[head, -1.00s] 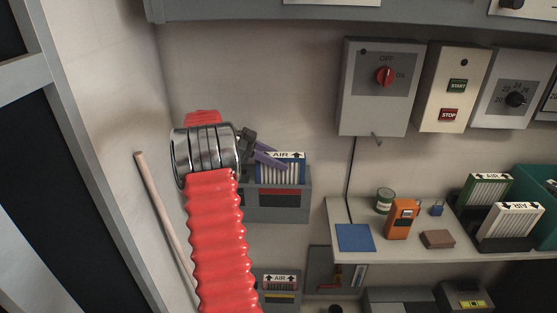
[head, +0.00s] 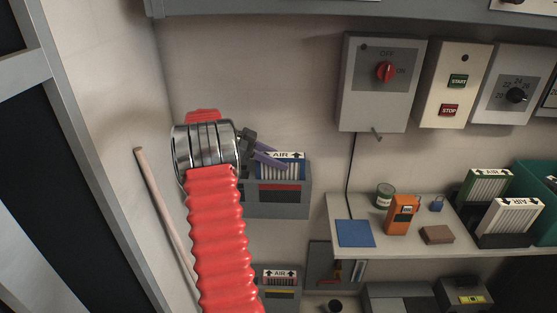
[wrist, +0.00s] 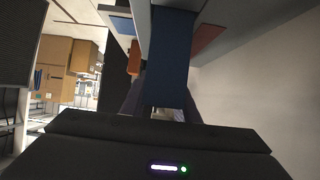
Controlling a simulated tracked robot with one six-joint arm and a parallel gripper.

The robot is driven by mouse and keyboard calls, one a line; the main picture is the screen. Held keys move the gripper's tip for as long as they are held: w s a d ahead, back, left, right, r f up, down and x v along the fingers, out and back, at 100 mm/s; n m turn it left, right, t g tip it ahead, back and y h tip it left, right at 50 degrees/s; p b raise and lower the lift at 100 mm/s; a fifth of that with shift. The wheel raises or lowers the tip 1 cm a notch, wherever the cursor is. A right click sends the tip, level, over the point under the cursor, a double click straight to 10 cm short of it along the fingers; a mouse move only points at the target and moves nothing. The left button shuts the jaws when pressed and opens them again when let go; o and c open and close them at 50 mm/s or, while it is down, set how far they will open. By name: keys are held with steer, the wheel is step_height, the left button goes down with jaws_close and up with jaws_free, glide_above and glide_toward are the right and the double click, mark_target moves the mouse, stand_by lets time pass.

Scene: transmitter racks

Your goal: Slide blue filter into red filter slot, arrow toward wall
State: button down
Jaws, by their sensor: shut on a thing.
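The blue filter (head: 281,170) has a blue frame, white pleats and a white strip reading AIR with arrows. The arrows point up in the picture, toward the wall behind. It stands upright at the grey holder with the red label (head: 280,188), its lower part hidden behind the holder's front, so how deep it sits cannot be told. My gripper (head: 268,155) is shut on the filter near its upper left. In the wrist view, the filter's blue side (wrist: 172,60) shows between my fingers.
A second grey holder with a filter (head: 280,275) sits below. To the right, a shelf (head: 435,245) bears a blue pad (head: 355,233), a can (head: 385,195), an orange meter (head: 402,214), a brown block (head: 437,235) and a green (head: 487,187) and a white filter (head: 513,219). A pole (head: 160,205) leans at left.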

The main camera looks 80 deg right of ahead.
steer(key=shift+f, duration=0.7)
steer(key=c, duration=1.3)
jaws_free()
steer(key=shift+w, duration=0.15)
steer(key=v, duration=1.1)
steer(key=shift+w+a+r, duration=0.1)
steer(key=shift+w+r, duration=0.05)
steer(key=shift+w, duration=0.25)
steer(key=shift+s, duration=0.1)
